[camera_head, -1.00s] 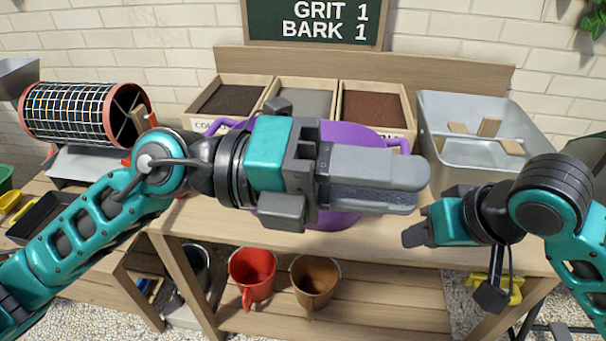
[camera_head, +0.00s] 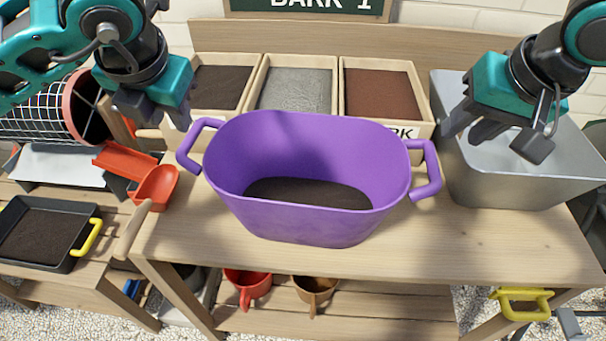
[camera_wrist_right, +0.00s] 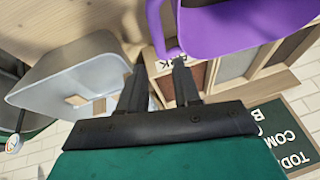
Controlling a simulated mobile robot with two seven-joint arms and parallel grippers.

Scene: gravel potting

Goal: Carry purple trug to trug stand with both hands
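The purple trug (camera_head: 300,222) stands upright on the wooden bench, with dark soil (camera_head: 308,192) inside. Its left handle (camera_head: 196,146) and right handle (camera_head: 428,170) stick out at the ends. My left gripper (camera_head: 170,112) is above and just left of the left handle, apart from it; its finger gap is unclear. My right gripper (camera_head: 466,132) is above and right of the right handle, apart from it. In the right wrist view its two fingers (camera_wrist_right: 156,85) are spread and empty, with the trug (camera_wrist_right: 225,25) beyond. I cannot identify a trug stand.
Wooden bins (camera_head: 296,92) line the bench's back. A metal tub (camera_head: 520,175) stands close right of the trug. A red scoop (camera_head: 155,186) and a black tray (camera_head: 40,232) are at left. The bench front (camera_head: 400,255) is clear. Red and brown pots sit below.

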